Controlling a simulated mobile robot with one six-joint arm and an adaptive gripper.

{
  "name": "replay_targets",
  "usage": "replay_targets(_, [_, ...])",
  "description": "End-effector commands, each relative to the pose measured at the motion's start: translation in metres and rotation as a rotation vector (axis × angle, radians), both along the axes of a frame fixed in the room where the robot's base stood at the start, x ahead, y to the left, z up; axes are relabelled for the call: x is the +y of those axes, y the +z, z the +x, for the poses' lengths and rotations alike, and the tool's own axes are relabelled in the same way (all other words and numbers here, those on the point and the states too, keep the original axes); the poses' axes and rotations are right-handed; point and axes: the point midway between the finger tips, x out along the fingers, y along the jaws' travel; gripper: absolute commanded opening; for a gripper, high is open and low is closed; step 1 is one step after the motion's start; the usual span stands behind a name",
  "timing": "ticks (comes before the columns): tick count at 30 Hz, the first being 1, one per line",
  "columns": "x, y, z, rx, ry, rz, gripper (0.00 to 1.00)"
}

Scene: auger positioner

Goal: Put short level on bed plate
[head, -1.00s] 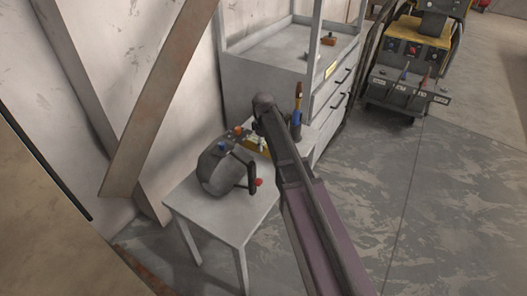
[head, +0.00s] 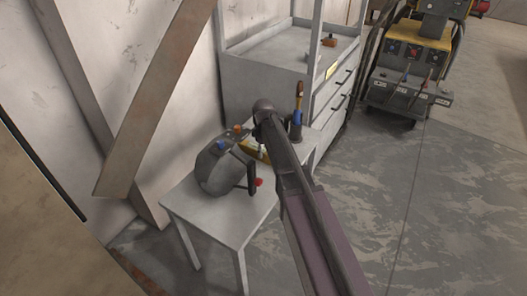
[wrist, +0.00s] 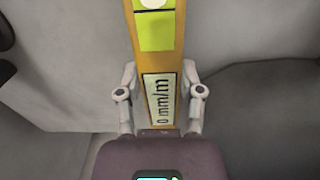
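The short level is a yellow bar with a green vial and a "0 mm/m" label. In the wrist view the short level (wrist: 160,55) runs lengthwise between the two fingers of my gripper (wrist: 159,78), which lie close against its sides. My gripper looks shut on it. In the head view part of the short level (head: 249,147) shows over the small grey table, behind my arm; my fingers are hidden there. I cannot tell whether it touches the tabletop. I cannot make out the bed plate for certain.
A dark helmet-like object (head: 221,170) sits on the small grey table (head: 228,218), close to the level. A blue-and-orange tool (head: 297,112) stands beyond my arm. A grey drawer cabinet (head: 262,88) is behind. A yellow-black machine (head: 410,75) stands back right. Floor at right is clear.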

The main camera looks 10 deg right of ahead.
Motion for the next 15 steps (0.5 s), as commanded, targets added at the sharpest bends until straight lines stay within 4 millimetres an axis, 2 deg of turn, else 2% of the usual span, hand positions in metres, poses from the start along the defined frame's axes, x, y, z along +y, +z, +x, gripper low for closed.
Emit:
replay_targets(1, [0.0000,0.0002,0.0000,0.000,0.000,0.000,0.66])
replay_targets(3, [0.0000,0.0003,0.0000,0.000,0.000,0.000,0.82])
replay_targets(15, [0.0000,0.0006,0.0000,0.000,0.000,0.000,0.82])
